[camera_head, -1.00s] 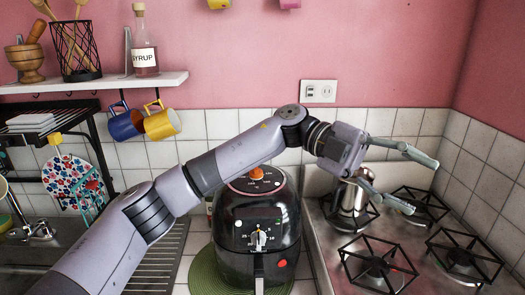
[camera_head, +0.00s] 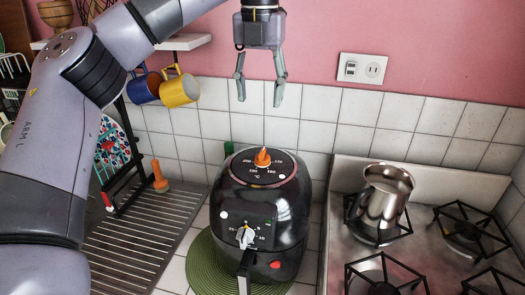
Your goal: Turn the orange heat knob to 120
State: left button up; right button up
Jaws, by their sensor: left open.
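The orange heat knob (camera_head: 262,157) sits on top of a black air fryer (camera_head: 285,213), in the middle of a round dial with small numbers and a °C mark. The numbers are too small to read surely, and I cannot tell which one the knob points at. My left gripper (camera_head: 260,103) hangs above the knob with both fingers pointing down. It is open and empty, with a clear gap between its fingertips and the knob. My right gripper is not in view.
A white front knob (camera_head: 245,236) is on the fryer's face, above its handle. The fryer stands on a green round mat (camera_head: 202,270). A metal pot (camera_head: 383,200) stands on the stove at right. Blue and yellow mugs (camera_head: 180,88) hang under the shelf at left.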

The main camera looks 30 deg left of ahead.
pick_arm(q)
notch_tip(320, 180, down, 4)
jog(key=p, duration=0.2)
send_over(262, 152)
notch_tip(262, 152, down, 5)
jog(key=shift+f, duration=0.15)
notch_tip(262, 152, down, 4)
jog(key=shift+r+p, duration=0.15)
jog(key=shift+p, duration=0.2)
jog(key=shift+f, duration=0.55)
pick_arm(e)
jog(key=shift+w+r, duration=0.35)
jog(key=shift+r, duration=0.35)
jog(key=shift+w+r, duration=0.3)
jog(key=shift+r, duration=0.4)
pick_arm(q)
jog(key=c, duration=1.1)
jog(key=shift+c, duration=0.4)
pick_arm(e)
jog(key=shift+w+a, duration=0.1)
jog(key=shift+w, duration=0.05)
